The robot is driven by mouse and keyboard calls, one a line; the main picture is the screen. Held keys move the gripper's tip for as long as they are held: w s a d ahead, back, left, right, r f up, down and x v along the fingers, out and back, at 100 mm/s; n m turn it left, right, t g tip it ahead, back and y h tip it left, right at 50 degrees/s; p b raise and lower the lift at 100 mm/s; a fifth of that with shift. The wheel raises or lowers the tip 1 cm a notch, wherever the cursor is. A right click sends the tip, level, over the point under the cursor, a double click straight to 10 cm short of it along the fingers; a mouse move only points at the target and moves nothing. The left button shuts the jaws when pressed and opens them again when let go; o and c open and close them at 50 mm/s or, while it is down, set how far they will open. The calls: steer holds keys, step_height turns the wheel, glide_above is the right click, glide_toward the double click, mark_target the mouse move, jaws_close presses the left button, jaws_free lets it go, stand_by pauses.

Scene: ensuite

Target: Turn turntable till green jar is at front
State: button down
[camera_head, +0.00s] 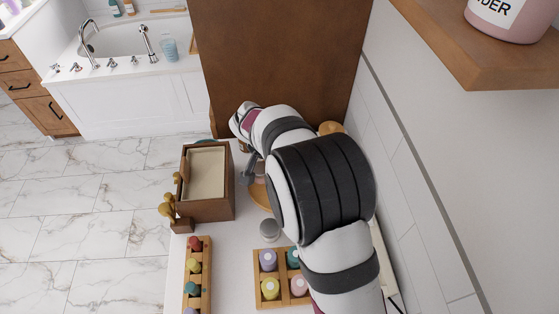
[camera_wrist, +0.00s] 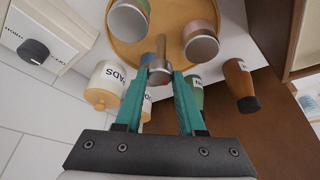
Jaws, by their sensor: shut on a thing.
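The round wooden turntable (camera_wrist: 166,52) fills the top of the wrist view. In the head view only a piece of its edge (camera_head: 259,194) shows beside my arm. My gripper (camera_wrist: 160,80) has its teal fingers closed around a grey metal post with a round end (camera_wrist: 160,68) over the turntable. A green jar (camera_wrist: 196,92) shows partly behind the right finger. A pale green-grey jar (camera_wrist: 128,20) and a pinkish jar (camera_wrist: 200,42) are on the turntable's far part. A blue jar (camera_wrist: 148,60) is partly hidden behind the left finger.
In the head view, a wooden box (camera_head: 208,208), a rack of small jars (camera_head: 198,270) and a wooden tray (camera_head: 257,288) share the counter. A wall is close on the right.

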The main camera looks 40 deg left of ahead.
steer(key=shift+a+m+g+h, duration=0.15)
steer(key=shift+m+h, duration=0.5)
steer(key=shift+m, duration=1.15)
steer(key=shift+a+m+g+h, duration=0.15)
steer(key=shift+m+h, duration=0.5)
steer(key=shift+m, duration=1.15)
steer(key=shift+w+m+g+h, duration=0.1)
steer(key=shift+m+g+h, duration=0.3)
steer(key=shift+m, duration=1.15)
steer(key=shift+w+m+g+h, duration=0.1)
steer(key=shift+m+g+h, duration=0.3)
steer(key=shift+m, duration=1.55)
steer(key=c, duration=0.5)
jaws_free()
